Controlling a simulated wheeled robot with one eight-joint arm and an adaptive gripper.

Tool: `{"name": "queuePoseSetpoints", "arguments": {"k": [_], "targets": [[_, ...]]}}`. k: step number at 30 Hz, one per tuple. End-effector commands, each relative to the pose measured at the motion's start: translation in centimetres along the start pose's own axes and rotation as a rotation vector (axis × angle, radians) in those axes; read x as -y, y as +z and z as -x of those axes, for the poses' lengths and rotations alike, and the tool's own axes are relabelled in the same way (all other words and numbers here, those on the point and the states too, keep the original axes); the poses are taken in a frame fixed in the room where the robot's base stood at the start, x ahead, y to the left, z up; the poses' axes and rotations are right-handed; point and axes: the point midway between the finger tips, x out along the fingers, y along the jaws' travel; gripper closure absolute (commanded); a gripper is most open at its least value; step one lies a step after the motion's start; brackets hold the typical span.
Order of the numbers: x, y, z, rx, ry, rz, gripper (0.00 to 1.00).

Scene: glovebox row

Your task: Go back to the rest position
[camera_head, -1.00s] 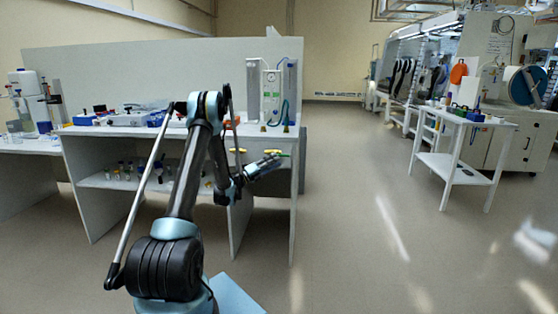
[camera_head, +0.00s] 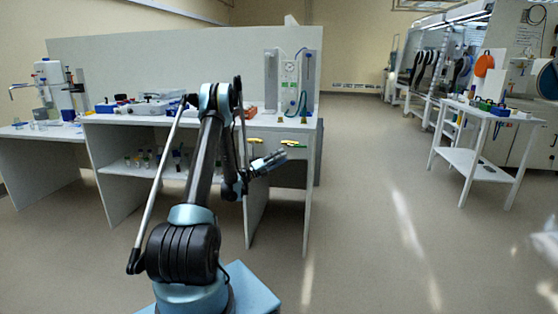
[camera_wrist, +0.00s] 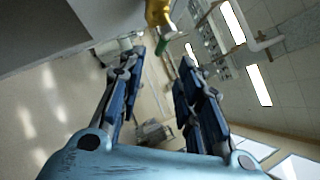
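My gripper (camera_head: 278,156) is held out to the right of my folded arm, in front of the bench (camera_head: 312,150) in the head view. Its two fingers are spread apart in the wrist view (camera_wrist: 163,62), and I see nothing held between them. Two yellow handles (camera_head: 292,143) show on the bench front, close to the gripper in the picture; the right one has green on it. In the wrist view a yellow part with a green and white end (camera_wrist: 158,14) shows beyond the fingertips, apart from them.
A white trolley (camera_head: 465,155) with coloured items stands at the right. A glass-tube apparatus (camera_head: 290,80) stands on the bench's right end. Small bottles (camera_head: 145,158) are on the lower shelf. The floor (camera_head: 370,210) between bench and trolley is clear.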

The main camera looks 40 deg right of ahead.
Motion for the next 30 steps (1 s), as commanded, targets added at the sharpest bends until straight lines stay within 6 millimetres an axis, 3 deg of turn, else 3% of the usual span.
{"name": "queuePoseSetpoints", "arguments": {"k": [14, 23, 30], "targets": [[0.6, 0.6, 0.3, -0.004, 0.017, -0.035, 0.68], [5.0, 3.4, 2.1, -0.077, 0.158, -0.331, 0.68], [8.9, 4.9, 4.8, -0.178, 0.281, -0.596, 0.68]]}}
